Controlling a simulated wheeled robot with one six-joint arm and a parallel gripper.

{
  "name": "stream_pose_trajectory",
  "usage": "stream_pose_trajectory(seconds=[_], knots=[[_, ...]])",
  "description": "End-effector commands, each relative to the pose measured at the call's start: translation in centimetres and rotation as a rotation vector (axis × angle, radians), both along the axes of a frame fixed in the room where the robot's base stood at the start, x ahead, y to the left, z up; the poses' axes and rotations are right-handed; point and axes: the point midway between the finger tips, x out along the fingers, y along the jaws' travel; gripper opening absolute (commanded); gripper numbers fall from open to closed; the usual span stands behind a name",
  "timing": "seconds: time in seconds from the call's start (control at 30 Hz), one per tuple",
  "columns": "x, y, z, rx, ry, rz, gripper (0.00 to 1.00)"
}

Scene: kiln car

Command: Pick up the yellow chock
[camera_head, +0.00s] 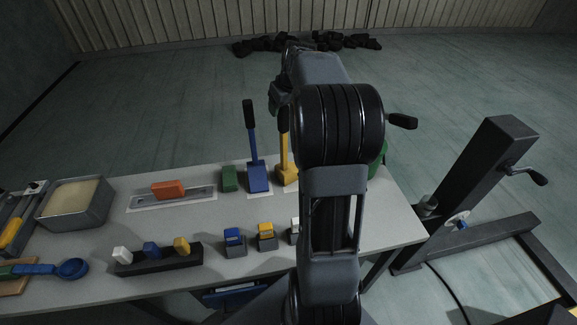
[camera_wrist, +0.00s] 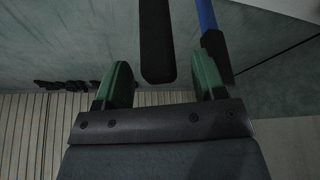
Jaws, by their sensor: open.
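Several yellow things show in the head view, and I cannot tell for sure which is the chock. A small yellow piece (camera_head: 181,245) stands at the right end of a dark rack (camera_head: 160,262). A yellow block (camera_head: 266,230) sits on a grey base in the front row. A yellow lever (camera_head: 286,172) with a dark grip stands farther back, partly hidden by my arm. My gripper (camera_wrist: 161,80) is open in the wrist view, its green fingers apart. A black handle (camera_wrist: 156,40) shows between or beyond them. No yellow shows in that view.
A blue lever (camera_head: 257,175) stands upright beside a green block (camera_head: 229,179). An orange block (camera_head: 168,188) lies on a plate. A grey bin (camera_head: 75,205) and a blue ladle (camera_head: 72,268) are at left. A dark stand (camera_head: 465,190) with a crank is at right.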

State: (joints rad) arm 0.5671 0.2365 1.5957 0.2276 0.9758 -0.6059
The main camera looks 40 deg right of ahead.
Motion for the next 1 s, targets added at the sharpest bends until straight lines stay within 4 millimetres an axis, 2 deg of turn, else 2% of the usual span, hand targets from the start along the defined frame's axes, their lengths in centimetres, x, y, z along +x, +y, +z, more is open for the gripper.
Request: stream_pose_trajectory(seconds=[0.2,0.53,1.0], knots=[[1.0,0.0,-2.2,0.001,0.001,0.001,0.64],[1.1,-0.1,-2.6,0.000,-0.001,0.001,0.63],[1.1,-0.1,-2.6,0.000,-0.001,0.000,0.18]])
